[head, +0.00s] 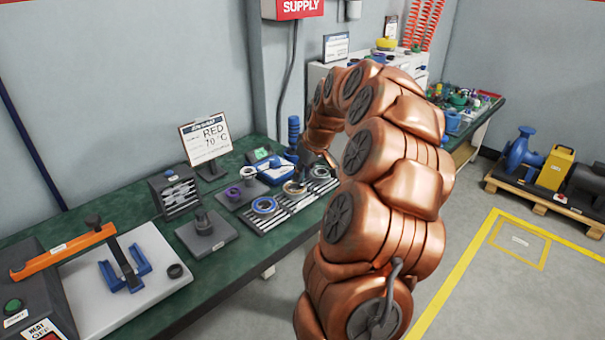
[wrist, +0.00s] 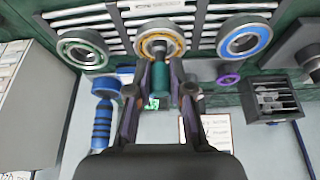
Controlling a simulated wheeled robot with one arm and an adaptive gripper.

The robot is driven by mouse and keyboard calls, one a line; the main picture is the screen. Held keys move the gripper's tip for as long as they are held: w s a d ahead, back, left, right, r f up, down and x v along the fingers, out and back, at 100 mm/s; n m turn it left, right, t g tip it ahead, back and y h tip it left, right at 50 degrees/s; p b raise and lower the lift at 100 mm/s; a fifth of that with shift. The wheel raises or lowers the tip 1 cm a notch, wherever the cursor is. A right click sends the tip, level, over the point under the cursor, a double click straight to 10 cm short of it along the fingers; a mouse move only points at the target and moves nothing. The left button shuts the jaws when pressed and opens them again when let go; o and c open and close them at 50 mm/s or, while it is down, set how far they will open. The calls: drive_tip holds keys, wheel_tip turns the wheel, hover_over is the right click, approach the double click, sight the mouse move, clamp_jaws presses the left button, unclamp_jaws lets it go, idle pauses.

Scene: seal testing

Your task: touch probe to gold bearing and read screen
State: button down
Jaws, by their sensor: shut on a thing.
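My gripper (wrist: 160,88) is shut on a teal, cylindrical probe (wrist: 159,76) in the wrist view. The probe's far end overlaps the lower rim of the gold bearing (wrist: 176,45); I cannot tell whether they touch. A small device with a green-lit screen (head: 262,153) stands at the back of the bench. The green glow of a screen (wrist: 152,104) also shows between my fingers in the wrist view; its reading is too small to tell.
A green-rimmed bearing (wrist: 82,48) and a blue-rimmed bearing (wrist: 244,40) flank the gold one. A black slotted holder (head: 176,192) is left of the rack.

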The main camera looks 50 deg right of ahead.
drive_tip(key=shift+f+b, duration=0.55)
drive_tip(key=shift+f, duration=0.25)
idle(0.9)
drive_tip(key=shift+r, duration=0.1)
idle(2.9)
drive_tip(key=shift+r+p, duration=0.5)
drive_tip(key=shift+r, duration=1.95)
